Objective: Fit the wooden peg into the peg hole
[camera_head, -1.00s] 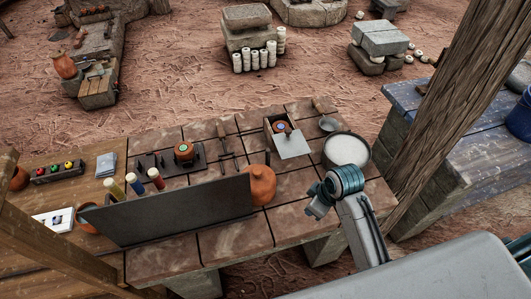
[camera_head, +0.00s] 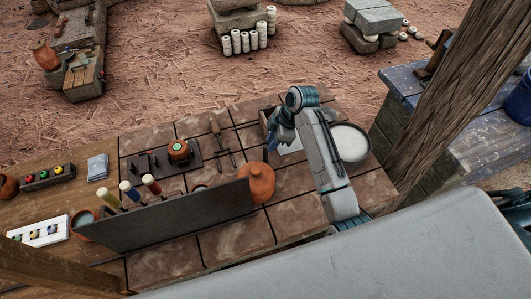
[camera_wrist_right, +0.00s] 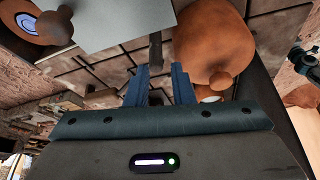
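My right gripper (camera_head: 279,142) is over the right half of the tiled table, beside the small box. In the right wrist view its two blue fingers (camera_wrist_right: 159,85) are apart with nothing held between them. A narrow dark upright piece (camera_wrist_right: 155,50) shows beyond the fingertips, near the clay pot; it may be the wooden peg, but I cannot tell for sure. A dark board (camera_head: 160,160) with short uprights and an orange, green-topped piece (camera_head: 178,149) lies left of the gripper. I cannot make out a peg hole. My left gripper is not in view.
The clay pot (camera_head: 257,183) stands close to the right arm. A grey panel (camera_head: 170,217) stands along the front, with colored-handled tools (camera_head: 130,190) behind it. A white-filled bowl (camera_head: 350,143) is right of my arm. A thick wooden post (camera_head: 440,100) rises at right.

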